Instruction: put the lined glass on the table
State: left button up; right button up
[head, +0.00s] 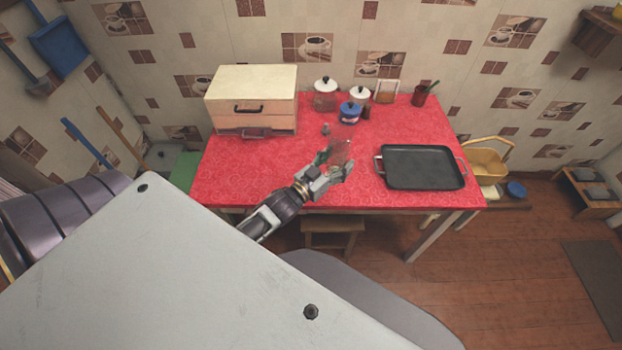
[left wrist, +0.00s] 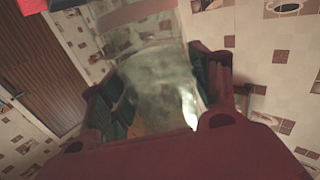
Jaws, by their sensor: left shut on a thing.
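My left gripper (head: 333,172) is over the front middle part of the table with the red oilcloth (head: 250,180). It is shut on a clear glass (head: 341,150), which is faint against the red cloth in the head view. In the left wrist view the glass (left wrist: 160,85) sits between both fingers and looks see-through; I cannot make out its lines. I cannot tell whether the glass touches the table. My right gripper is not in view.
A black tray (head: 420,168) lies right of the gripper. A drawer box (head: 250,95) stands at the back left. White-lidded jars (head: 325,92), a blue pot (head: 349,112) and a red cup (head: 420,95) stand at the back. The left front of the table is clear.

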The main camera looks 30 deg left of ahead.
pick_arm(q)
jog(key=shift+w+a+f+m+g+h+b, duration=0.35)
jog(key=shift+m+h+b, duration=0.3)
jog(key=shift+h+b, duration=0.35)
jog(key=shift+w+a+f+m+g+h+b, duration=0.1)
jog(key=shift+w+a+m+g+h+b, duration=0.25)
jog(key=shift+m+h+b, duration=0.6)
jog(key=w+a+m+g+h+b, duration=0.2)
jog(key=a+m+g+h+b, duration=0.4)
jog(key=b, duration=0.8)
jog(key=shift+a+r+g+h, duration=0.3)
jog(key=shift+a+h, duration=0.45)
jog(key=shift+a, duration=1.1)
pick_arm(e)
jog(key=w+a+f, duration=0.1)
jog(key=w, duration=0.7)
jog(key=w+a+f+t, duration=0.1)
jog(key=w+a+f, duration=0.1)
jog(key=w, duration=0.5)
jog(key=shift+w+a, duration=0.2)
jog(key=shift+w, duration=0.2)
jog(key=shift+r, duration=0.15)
